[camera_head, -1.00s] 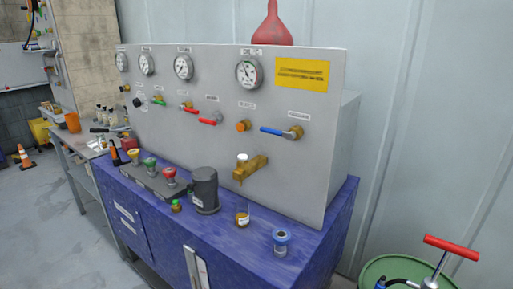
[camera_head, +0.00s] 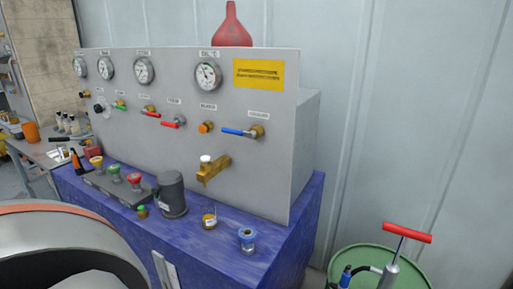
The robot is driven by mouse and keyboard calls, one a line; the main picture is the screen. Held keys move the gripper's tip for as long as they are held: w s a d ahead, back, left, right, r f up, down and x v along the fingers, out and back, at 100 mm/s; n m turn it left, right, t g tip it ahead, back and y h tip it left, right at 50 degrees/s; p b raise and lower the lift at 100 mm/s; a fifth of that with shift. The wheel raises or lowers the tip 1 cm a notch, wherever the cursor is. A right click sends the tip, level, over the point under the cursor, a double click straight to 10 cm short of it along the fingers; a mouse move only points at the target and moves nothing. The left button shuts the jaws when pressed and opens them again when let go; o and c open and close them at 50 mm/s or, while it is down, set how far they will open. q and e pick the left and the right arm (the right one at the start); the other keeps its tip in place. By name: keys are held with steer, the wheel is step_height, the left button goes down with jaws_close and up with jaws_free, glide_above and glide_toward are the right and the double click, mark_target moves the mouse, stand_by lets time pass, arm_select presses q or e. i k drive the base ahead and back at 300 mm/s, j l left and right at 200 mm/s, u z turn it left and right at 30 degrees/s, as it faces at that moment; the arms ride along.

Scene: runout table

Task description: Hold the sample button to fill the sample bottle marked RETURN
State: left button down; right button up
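On the grey panel (camera_head: 150,130), a brass sample tap (camera_head: 213,170) with a white button on top (camera_head: 206,158) points down over the blue bench. A small clear bottle (camera_head: 209,218) with amber liquid low in it and a white label stands on the bench below and slightly in front of the tap. A clear bottle with a blue collar (camera_head: 247,240) stands to its right. The bottle labels are too small to read, so I cannot tell which is marked RETURN. Neither gripper is in view.
A dark grey cylinder (camera_head: 171,194) stands left of the bottles, with a small green-capped bottle (camera_head: 142,211) beside it. Coloured knobs (camera_head: 114,173) sit further left. A blue-handled valve (camera_head: 240,132) is above the tap. A green drum (camera_head: 385,262) with a red-handled pump stands at right.

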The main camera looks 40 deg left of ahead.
mark_target(204, 158)
steer(key=z, duration=0.1)
steer(key=k+j, duration=0.15)
steer(key=j, duration=0.2)
steer(key=k+j, duration=0.15)
steer(key=j, duration=0.25)
steer(key=k+j, duration=0.15)
steer(key=j, duration=0.2)
steer(key=k+j, duration=0.15)
steer(key=j, duration=0.25)
steer(key=k+j, duration=0.15)
steer(key=j, duration=0.2)
steer(key=k+j, duration=0.15)
steer(key=j, duration=0.25)
steer(key=k+j, duration=0.15)
steer(key=j, duration=0.2)
